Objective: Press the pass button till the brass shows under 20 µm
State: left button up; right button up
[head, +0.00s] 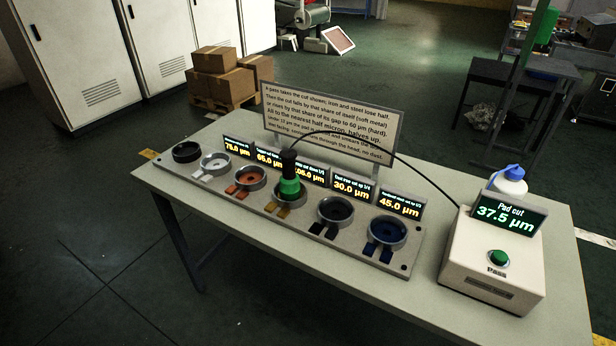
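The pass button (499,258) is a green knob on the white box (491,275) at the table's right, with "Pass" written below it. The pad cut display (506,214) on the box reads 37.5 µm. The green and black polishing head (289,186), wired to the box, stands in the brass-coloured cup (288,204), hiding much of it. The display behind the head (308,171) is partly covered; it seems to end in 06.0 µm, and its first characters are hidden. Neither of my grippers is in view.
Other displays appear to read 75.0, 65.0, 30.0 and 45.0 µm. An instruction sign (330,122) stands behind. A white bottle (508,183) stands behind the box. The table front is clear.

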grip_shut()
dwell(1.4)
